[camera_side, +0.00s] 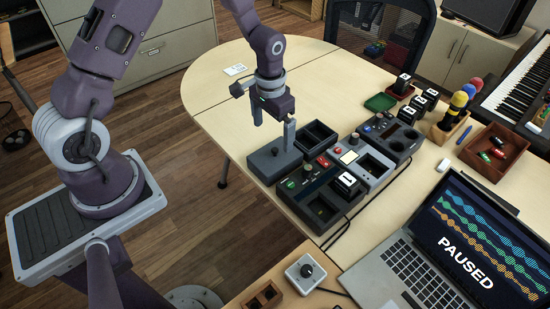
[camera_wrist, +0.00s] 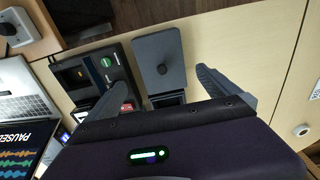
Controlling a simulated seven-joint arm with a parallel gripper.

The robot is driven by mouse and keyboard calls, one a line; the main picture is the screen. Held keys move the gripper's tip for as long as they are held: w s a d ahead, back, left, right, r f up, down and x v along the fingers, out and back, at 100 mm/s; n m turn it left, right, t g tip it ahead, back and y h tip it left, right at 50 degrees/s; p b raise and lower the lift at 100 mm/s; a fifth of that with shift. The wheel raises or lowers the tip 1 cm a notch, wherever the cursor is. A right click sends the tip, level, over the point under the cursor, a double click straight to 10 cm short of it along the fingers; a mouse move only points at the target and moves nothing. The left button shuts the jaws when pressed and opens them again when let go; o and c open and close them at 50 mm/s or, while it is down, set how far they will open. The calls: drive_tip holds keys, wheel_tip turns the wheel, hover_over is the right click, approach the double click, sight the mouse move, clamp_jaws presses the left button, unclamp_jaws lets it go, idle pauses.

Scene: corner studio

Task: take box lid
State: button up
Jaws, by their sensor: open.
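The grey box lid (camera_side: 281,160) is a flat slab with a small dark knob (camera_wrist: 163,69). In the side view it lies at the near left end of the row of dark units. In the wrist view the lid (camera_wrist: 155,50) shows ahead of my fingers. My gripper (camera_side: 273,132) is open and empty, pointing down above the lid, one finger in front of part of it. In the wrist view my gripper (camera_wrist: 165,88) has its fingers wide apart, either side of the knob line. I cannot tell whether a finger touches the lid.
An open dark compartment (camera_side: 316,134) sits just behind the lid. A control unit with a green button (camera_side: 291,184) stands close in front. The table left of the lid is clear.

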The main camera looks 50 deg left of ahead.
sight(271, 157)
drive_tip(key=f, duration=1.1)
drive_tip(key=shift+a+f, duration=0.2)
drive_tip(key=c, duration=1.2)
